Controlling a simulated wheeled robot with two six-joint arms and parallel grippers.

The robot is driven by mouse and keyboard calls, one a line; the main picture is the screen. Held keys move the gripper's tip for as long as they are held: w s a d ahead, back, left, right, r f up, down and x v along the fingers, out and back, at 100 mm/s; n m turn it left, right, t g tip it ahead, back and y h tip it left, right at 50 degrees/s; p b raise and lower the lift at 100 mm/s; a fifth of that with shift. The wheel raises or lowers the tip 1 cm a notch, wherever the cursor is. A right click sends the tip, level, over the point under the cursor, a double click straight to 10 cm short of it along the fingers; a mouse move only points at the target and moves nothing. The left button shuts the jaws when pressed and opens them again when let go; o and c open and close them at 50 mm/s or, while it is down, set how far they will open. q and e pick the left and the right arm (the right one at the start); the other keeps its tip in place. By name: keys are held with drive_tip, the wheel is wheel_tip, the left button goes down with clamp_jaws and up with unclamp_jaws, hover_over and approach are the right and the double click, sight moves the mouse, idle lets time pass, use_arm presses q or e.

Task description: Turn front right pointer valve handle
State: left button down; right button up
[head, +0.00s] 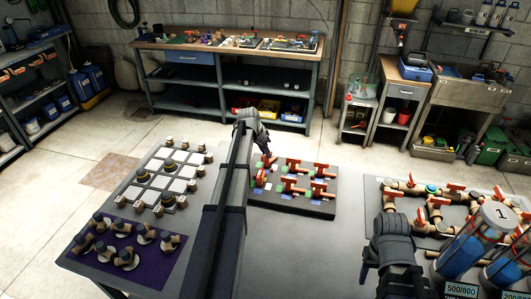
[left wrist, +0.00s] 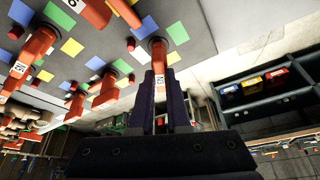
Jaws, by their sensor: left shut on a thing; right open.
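A dark grey board (head: 322,212) with several red pointer valve handles and coloured squares lies on the table. In the head view, the front right handle (head: 318,190) stands clear of both grippers. My left gripper (head: 268,158) reaches over to the board's far left corner. In the left wrist view, its fingers (left wrist: 159,80) are shut on a red pointer handle (left wrist: 158,52) with a white number label. The arm hides part of the board's left side. My right gripper (head: 390,262) is open and empty, right of the board; its fingertips are hard to see.
A board of pipes with red valves (head: 430,200) and blue-filled cylinders (head: 465,248) stand at the right. A white-tiled board (head: 160,180) and a purple mat (head: 95,262) with knobs lie left. Bare table shows between the boards.

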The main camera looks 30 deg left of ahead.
use_arm(q)
drive_tip(key=n+y, duration=0.1)
drive_tip(key=n, duration=0.1)
drive_tip(key=n+y, duration=0.1)
drive_tip(key=n, duration=0.2)
drive_tip(key=shift+d+n, duration=0.2)
drive_tip(key=shift+n, duration=0.1)
drive_tip(key=n+y, duration=0.1)
drive_tip(key=n, duration=0.2)
drive_tip(key=n+g+y, duration=0.1)
drive_tip(key=n, duration=0.2)
drive_tip(key=shift+w+d, duration=0.1)
drive_tip(key=n+g, duration=0.1)
drive_tip(key=n, duration=0.2)
drive_tip(key=n+g+y, duration=0.1)
drive_tip(key=n, duration=0.2)
drive_tip(key=shift+w+d+n+g+y, duration=0.1)
drive_tip(key=shift+w+n+g+y, duration=0.1)
drive_tip(key=shift+n+g+y, duration=0.1)
drive_tip(key=n+g, duration=0.2)
drive_tip(key=n, duration=0.3)
drive_tip(key=shift+n, duration=0.3)
drive_tip(key=c, duration=0.9)
unclamp_jaws()
use_arm(e)
drive_tip(key=shift+r, duration=0.1)
